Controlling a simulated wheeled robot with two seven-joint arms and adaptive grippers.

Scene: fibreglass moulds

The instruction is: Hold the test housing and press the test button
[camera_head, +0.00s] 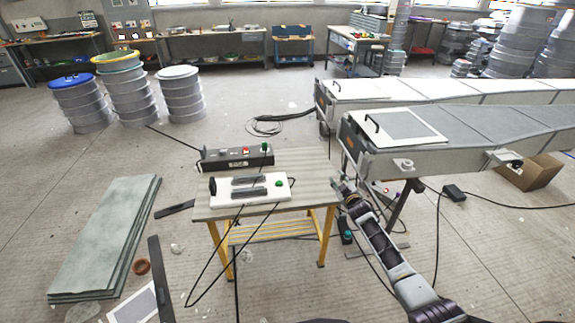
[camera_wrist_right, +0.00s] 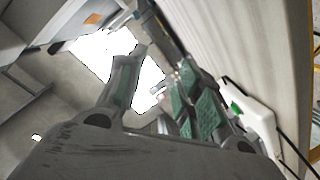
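On a small table (camera_head: 315,160) lies a white housing (camera_head: 222,197) with dark bars on top and a green button (camera_head: 278,183) at its right end. Behind it stands a dark grey box (camera_head: 237,161) with a red part and a green knob. Which one is the test housing is not marked. My right gripper (camera_head: 343,187) is by the table's right edge, apart from both boxes. In the right wrist view its fingers (camera_wrist_right: 158,90) are spread with nothing between them. The white housing's green button (camera_wrist_right: 236,108) shows beyond the right finger. My left gripper is out of view.
A long grey conveyor-like unit (camera_head: 470,125) stands right of the table, near my right arm. Black cables hang from the table to the floor. Grey-green sheets (camera_head: 108,230) lie on the floor at left; stacked drums (camera_head: 130,85) stand behind.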

